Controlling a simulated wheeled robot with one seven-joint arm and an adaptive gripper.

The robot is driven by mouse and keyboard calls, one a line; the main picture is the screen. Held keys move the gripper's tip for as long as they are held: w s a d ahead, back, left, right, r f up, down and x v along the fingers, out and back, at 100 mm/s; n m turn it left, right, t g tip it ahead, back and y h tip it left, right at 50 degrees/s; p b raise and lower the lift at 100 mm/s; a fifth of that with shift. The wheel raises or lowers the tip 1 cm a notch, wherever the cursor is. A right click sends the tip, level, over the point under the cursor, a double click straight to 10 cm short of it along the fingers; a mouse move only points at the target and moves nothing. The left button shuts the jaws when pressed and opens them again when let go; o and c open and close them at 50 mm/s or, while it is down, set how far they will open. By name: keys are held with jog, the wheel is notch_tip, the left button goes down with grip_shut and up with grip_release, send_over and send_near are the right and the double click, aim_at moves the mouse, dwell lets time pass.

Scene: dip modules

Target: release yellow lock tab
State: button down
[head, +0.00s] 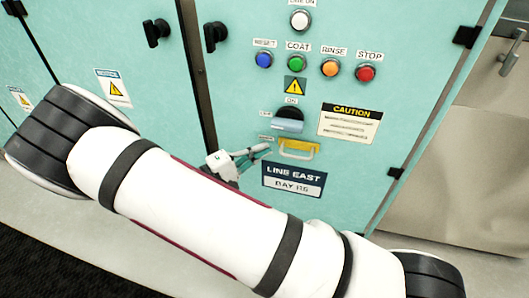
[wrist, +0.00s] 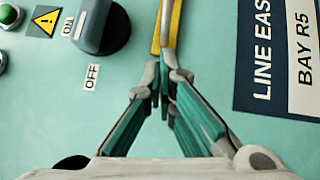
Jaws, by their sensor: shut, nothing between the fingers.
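The yellow lock tab (head: 299,143) is on the teal cabinet door, below the switch, with a pale loop-like part along its lower side. In the wrist view the yellow tab (wrist: 155,40) runs upward just beyond my fingertips. My gripper (head: 266,151) is at the tab's left side in the head view, with teal-padded fingers. In the wrist view my gripper (wrist: 163,82) has its fingertips together at the tab's near end. Nothing is held. Whether the tips touch the tab cannot be told.
A black rotary switch (head: 290,113) with a grey-blue handle is above the tab; it also shows at upper left in the wrist view (wrist: 117,32). A LINE EAST plate (head: 293,180) is below. Several buttons, including red STOP (head: 366,73), are higher on the door.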

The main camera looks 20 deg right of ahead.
jog(key=shift+s+d+r, duration=0.15)
jog(key=shift+s+d, duration=0.25)
jog(key=shift+d, duration=0.25)
jog(key=s+d+p, duration=0.1)
jog(key=s+d, duration=0.1)
jog(key=d, duration=0.1)
jog(key=shift+s, duration=0.1)
jog(key=shift+a, duration=0.1)
jog(key=w+p+v, duration=0.1)
jog(key=w+v, duration=0.1)
jog(key=v, duration=1.1)
jog(key=shift+w+a+f, duration=0.25)
jog(key=shift+w, duration=0.25)
